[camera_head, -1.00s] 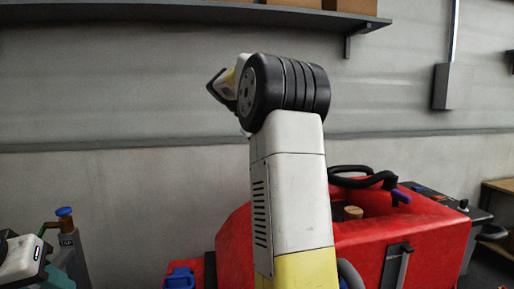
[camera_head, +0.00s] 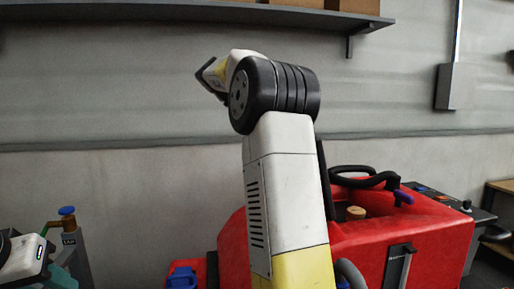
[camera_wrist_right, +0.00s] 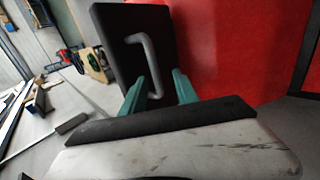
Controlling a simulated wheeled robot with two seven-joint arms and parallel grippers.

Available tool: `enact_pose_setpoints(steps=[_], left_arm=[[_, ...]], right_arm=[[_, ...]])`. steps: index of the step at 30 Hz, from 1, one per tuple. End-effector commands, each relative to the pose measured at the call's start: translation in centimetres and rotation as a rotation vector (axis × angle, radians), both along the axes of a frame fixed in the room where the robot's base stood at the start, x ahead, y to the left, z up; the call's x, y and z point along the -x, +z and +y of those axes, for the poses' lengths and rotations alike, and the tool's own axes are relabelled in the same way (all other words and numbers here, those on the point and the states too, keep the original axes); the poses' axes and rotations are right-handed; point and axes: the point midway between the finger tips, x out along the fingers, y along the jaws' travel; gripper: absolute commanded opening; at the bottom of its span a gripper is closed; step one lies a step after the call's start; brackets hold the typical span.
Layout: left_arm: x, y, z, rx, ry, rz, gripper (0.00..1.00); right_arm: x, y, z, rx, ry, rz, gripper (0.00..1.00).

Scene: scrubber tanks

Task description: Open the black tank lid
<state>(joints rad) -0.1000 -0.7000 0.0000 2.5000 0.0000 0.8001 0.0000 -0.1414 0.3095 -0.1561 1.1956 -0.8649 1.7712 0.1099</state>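In the right wrist view a black lid panel (camera_wrist_right: 115,40) with a bent grey handle (camera_wrist_right: 152,50) stands in front of the red machine body. My right gripper (camera_wrist_right: 160,82) has its two teal fingers apart, with the lower part of the handle between them. I cannot tell whether either finger touches it. In the head view my raised right arm hides this gripper and most of the lid; a dark upright edge (camera_head: 324,185), probably the lid, shows beside the arm. My left gripper (camera_head: 60,272) is partly cut off at bottom left, and its opening is unclear.
The red scrubber (camera_head: 430,235) fills the lower right, with a black hose (camera_head: 360,178) and a tan cap (camera_head: 355,212) on top. A grey post with a blue cap (camera_head: 66,211) stands at left. A shelf (camera_head: 200,12) runs along the wall above.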

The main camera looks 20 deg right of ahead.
Motion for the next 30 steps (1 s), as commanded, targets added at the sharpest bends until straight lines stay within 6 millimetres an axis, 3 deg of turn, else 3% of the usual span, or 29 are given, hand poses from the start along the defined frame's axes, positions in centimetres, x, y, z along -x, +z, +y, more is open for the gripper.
enact_pose_setpoints(steps=[4, 11, 25, 30], left_arm=[[0.0, 0.0, 0.0, 0.0, 0.0, 0.0, 0.43], [0.0, 0.0, 0.0, 0.0, 0.0, 0.0, 0.43], [0.0, 0.0, 0.0, 0.0, 0.0, 0.0, 0.43], [0.0, 0.0, 0.0, 0.0, 0.0, 0.0, 0.43]], right_arm=[[-0.5, 1.6, 1.6, 0.0, 0.003, -0.001, 0.36], [-0.6, 2.6, 2.5, 0.0, 0.0, 0.001, 0.36], [-0.4, 2.4, 2.5, -0.014, 0.012, -0.003, 0.36], [1.7, 0.7, 3.3, -0.132, 0.121, -0.049, 0.36]])
